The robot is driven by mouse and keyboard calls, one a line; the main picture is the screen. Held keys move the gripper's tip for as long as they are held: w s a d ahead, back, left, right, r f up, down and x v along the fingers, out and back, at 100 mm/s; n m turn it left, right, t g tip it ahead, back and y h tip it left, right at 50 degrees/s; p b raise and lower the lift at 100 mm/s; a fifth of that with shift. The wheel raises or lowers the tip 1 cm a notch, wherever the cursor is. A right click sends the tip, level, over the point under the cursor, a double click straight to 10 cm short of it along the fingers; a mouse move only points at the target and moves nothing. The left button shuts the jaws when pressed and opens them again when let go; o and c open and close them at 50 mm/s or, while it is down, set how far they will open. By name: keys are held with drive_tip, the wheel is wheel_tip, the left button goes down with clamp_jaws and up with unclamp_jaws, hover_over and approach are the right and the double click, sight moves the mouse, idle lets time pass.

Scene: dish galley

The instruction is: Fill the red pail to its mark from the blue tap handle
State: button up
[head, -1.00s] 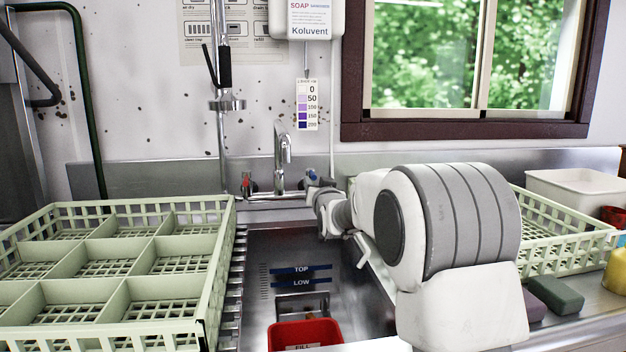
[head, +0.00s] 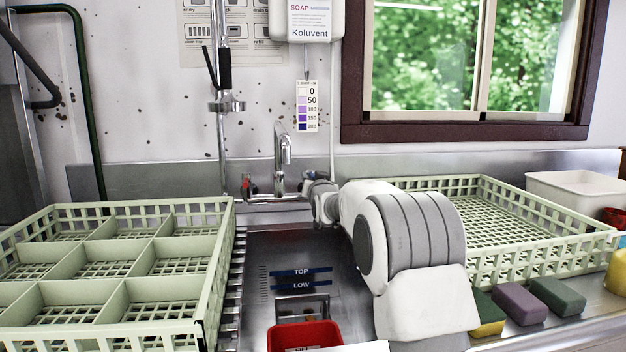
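The red pail (head: 306,337) stands in the sink at the bottom of the head view; only its upper part shows, and its inside and mark cannot be read. The chrome tap (head: 283,148) rises at the back of the sink, with a red handle (head: 247,182) on its left. The blue handle, on the tap's right, is hidden now behind the end of my arm. No water stream can be made out under the spout.
A pale green divided rack (head: 215,262) stands left of the sink, another green rack (head: 548,262) to the right. Several sponges (head: 520,304) lie on the right counter by a white tub (head: 575,190). TOP and LOW marks (head: 301,278) are on the sink.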

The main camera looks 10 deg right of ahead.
clamp_jaws()
idle(1.2)
